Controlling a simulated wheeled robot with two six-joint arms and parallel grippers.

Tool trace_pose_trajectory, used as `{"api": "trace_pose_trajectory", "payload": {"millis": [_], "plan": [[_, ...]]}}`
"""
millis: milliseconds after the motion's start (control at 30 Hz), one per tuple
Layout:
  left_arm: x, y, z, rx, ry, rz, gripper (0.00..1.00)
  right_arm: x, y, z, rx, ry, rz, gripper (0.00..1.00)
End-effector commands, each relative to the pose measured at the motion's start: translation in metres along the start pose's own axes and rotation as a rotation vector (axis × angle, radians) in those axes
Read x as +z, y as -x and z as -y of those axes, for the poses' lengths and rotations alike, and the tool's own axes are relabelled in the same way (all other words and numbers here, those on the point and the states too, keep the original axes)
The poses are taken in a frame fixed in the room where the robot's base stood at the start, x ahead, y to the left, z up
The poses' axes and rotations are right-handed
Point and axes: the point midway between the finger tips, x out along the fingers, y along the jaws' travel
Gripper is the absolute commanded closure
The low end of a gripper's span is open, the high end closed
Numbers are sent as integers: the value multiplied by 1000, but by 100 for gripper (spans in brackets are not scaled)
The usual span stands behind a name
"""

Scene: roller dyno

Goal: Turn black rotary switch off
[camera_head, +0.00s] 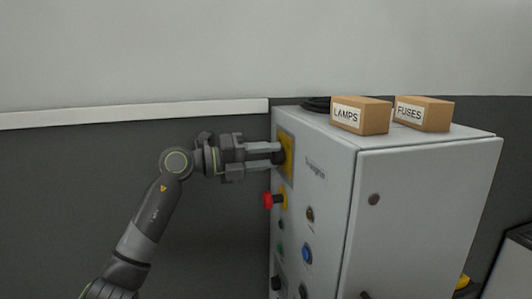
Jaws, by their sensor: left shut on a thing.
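My left gripper (277,153) reaches in from the left and is shut on the black rotary switch (281,156). The switch sits on a yellow plate (287,170) high on the front panel of a grey cabinet. The fingers hide most of the switch, so its exact angle cannot be read. My right gripper is not in view.
A red button (268,200) sticks out just below the yellow plate. Several smaller knobs and buttons, one a blue button (306,253), sit lower on the panel. A LAMPS box (361,115) and a FUSES box (423,113) stand on the cabinet (430,200).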

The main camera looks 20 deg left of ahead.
Motion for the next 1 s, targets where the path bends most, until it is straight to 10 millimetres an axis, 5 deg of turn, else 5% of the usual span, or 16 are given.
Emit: {"api": "trace_pose_trajectory", "payload": {"millis": [233,267,433,1000], "plan": [[0,1,-8,13,9,1,85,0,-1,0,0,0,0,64],[0,1,-8,14,9,1,61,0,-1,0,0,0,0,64],[0,1,-6,11,7,0,41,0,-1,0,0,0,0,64],[0,8,-5,9,4,3,41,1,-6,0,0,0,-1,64]]}}
